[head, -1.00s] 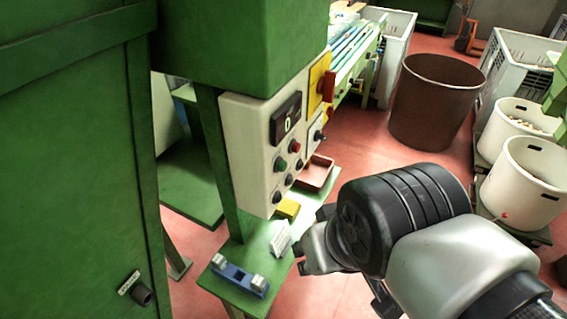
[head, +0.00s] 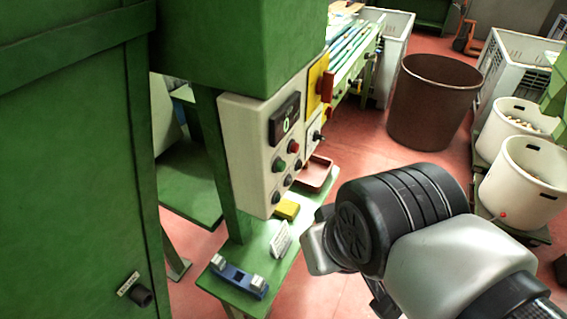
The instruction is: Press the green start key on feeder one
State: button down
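A pale control panel (head: 250,150) is fixed to the green machine left of the middle. It has a dark display (head: 285,119) reading 0. Below the display are a green key (head: 279,163) and a red key (head: 294,146), with several dark knobs lower down. My wrist (head: 400,215) is right of the panel and below it, apart from it in the picture. My gripper's fingers are hidden behind the wrist, so their opening does not show. Nothing covers the green key.
A green shelf (head: 240,286) below the panel carries a blue device (head: 239,280), a small white sign (head: 280,240), a yellow block (head: 287,209) and a reddish tray (head: 316,173).

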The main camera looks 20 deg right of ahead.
aim_at(281, 165)
jog(key=k+j+u, duration=0.1)
jog(key=k+u, duration=0.25)
jog(key=k+j+u, duration=0.25)
jog(key=k+u, duration=0.15)
jog(key=j, duration=0.1)
